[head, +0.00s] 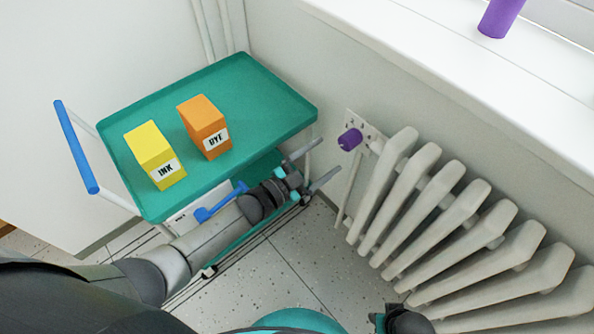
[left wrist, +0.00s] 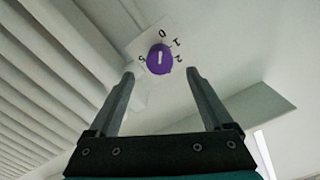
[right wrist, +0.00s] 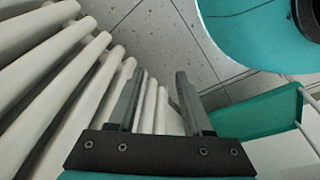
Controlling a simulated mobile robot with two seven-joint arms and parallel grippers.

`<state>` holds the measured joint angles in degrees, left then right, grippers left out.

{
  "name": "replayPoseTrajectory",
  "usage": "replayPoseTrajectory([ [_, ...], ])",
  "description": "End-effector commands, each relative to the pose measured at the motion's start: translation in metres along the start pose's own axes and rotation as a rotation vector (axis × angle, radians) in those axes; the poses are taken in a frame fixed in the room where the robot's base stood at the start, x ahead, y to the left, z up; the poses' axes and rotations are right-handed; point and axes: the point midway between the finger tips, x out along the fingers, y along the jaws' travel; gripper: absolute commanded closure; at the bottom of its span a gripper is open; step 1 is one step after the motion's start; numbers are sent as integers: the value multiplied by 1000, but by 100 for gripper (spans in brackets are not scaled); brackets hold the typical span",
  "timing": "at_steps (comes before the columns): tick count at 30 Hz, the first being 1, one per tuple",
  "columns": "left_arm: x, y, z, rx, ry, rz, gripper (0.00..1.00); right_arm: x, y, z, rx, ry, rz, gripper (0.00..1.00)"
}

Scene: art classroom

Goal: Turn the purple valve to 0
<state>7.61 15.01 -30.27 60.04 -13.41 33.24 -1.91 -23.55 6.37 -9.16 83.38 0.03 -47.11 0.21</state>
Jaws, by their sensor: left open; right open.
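The purple valve (head: 350,139) is a round knob on a white plate (head: 369,128) at the radiator's upper left end. It also shows in the left wrist view (left wrist: 159,60), with a short white mark lying nearly upright. The plate bears 0 above the knob, 1 and 2 to the right and another character at left. The mark lines up roughly with the 0 side; which end points I cannot tell. My left gripper (head: 322,162) is open and empty, apart from the valve, which appears just beyond its fingertips. My right gripper (right wrist: 161,74) is open and empty near the radiator fins.
A white radiator (head: 450,215) stands along the wall. A teal cart (head: 262,92) holds a yellow INK box (head: 155,155) and an orange DYE box (head: 204,127), close beside my left arm. A purple cylinder (head: 500,16) stands on the windowsill (head: 450,50). Bare floor (head: 305,262) shows between.

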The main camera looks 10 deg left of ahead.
Motion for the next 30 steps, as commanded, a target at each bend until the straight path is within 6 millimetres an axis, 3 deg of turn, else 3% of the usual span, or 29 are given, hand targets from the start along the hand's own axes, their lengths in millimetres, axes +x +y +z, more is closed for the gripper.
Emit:
replayPoseTrajectory([
  [15,-68,0,0,0,-1,0,16,23,14,33,-8,-8,19,50],
  [30,-77,0,0,0,0,0,16,26,16,37,-9,-7,21,50],
])
